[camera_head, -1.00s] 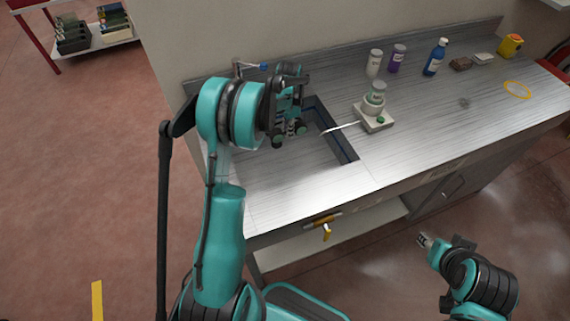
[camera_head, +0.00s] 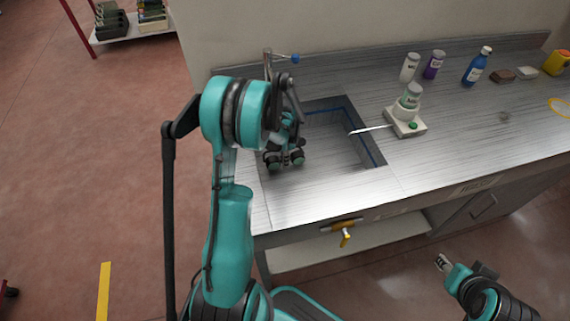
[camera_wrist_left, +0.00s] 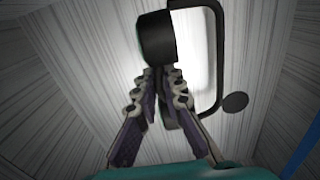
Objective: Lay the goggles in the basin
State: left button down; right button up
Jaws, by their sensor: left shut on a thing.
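The basin (camera_head: 345,145) is a rectangular sink sunk in the steel bench, with a blue line along its inner wall. My left gripper (camera_head: 285,158) is over its left part, pointing down. In the left wrist view my left gripper (camera_wrist_left: 158,95) is shut on a dark thing with a thick black end and a thin curved bar, which I take to be the goggles (camera_wrist_left: 155,38). The fingers hide part of them, and in the head view I cannot make them out. My right gripper (camera_head: 443,262) is low at the right, in front of the bench; its fingers are too small to read.
A tap (camera_head: 268,65) with a blue end stands behind the basin. A small white device (camera_head: 405,124) with a jar on it stands right of the basin, a thin white stick reaching over the rim. Several bottles, including a blue one (camera_head: 478,68), stand at the back.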

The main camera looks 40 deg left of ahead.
pick_arm(q)
jog(key=shift+f, duration=0.6)
pick_arm(e)
jog(key=shift+f, duration=0.3)
pick_arm(q)
jog(key=shift+f, duration=0.15)
jog(key=c, duration=1.6)
grip_release()
pick_arm(e)
jog(key=shift+f, duration=0.15)
